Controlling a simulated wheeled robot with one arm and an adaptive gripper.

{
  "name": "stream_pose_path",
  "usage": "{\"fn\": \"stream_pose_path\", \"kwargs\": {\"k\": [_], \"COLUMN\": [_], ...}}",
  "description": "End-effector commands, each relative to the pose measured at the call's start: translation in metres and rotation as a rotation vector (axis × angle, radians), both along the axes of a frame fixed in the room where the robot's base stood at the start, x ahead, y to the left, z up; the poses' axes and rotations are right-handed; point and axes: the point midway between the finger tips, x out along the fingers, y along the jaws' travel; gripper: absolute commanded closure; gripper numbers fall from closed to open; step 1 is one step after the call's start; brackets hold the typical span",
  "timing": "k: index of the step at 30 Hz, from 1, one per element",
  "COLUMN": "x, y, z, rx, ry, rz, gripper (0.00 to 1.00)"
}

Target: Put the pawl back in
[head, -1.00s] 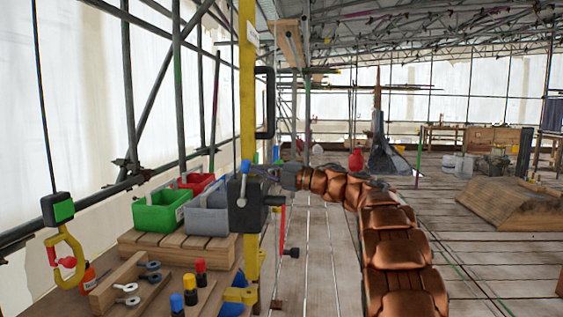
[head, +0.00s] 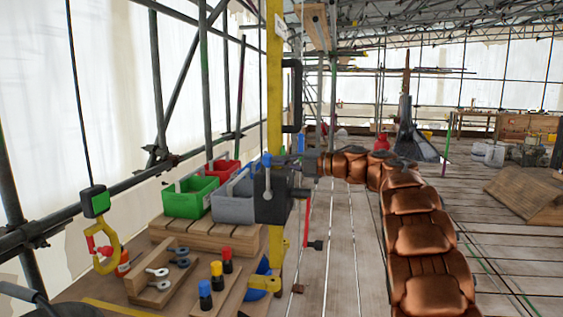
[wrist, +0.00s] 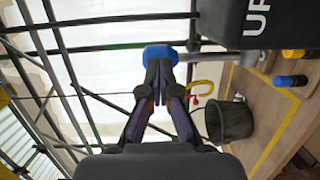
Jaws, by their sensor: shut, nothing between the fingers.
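A black box (head: 272,205) is mounted on the upright yellow post (head: 274,70). A grey lever with a blue knob (head: 266,160) stands up on its face; I cannot tell whether this is the pawl's lever. My gripper (head: 284,161) is beside the knob, at the upper part of the box. In the wrist view my gripper (wrist: 160,68) is shut and empty, its tips at the blue knob (wrist: 158,52). I cannot tell whether they touch. The box's side, lettered "UP" (wrist: 258,25), shows at upper right. No loose pawl can be made out.
Green (head: 190,197) and grey (head: 231,203) bins stand on a slatted wooden block behind the box. Eyebolts in a wooden rack (head: 158,290) and colour-capped pegs (head: 216,275) are in front. A yellow hook (head: 108,250) hangs at left. The plank floor at right is largely open.

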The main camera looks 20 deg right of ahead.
Motion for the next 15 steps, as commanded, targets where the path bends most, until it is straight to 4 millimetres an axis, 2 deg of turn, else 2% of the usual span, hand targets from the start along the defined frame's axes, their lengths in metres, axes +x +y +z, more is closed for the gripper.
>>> {"fn": "stream_pose_path", "kwargs": {"k": [7,15], "x": [-0.004,-0.029], "y": [-0.004,-0.033], "z": [-0.001,-0.001], "rx": [-0.001,0.002], "ry": [0.002,0.001], "rz": [0.004,0.012], "gripper": [1.00,1.00]}}
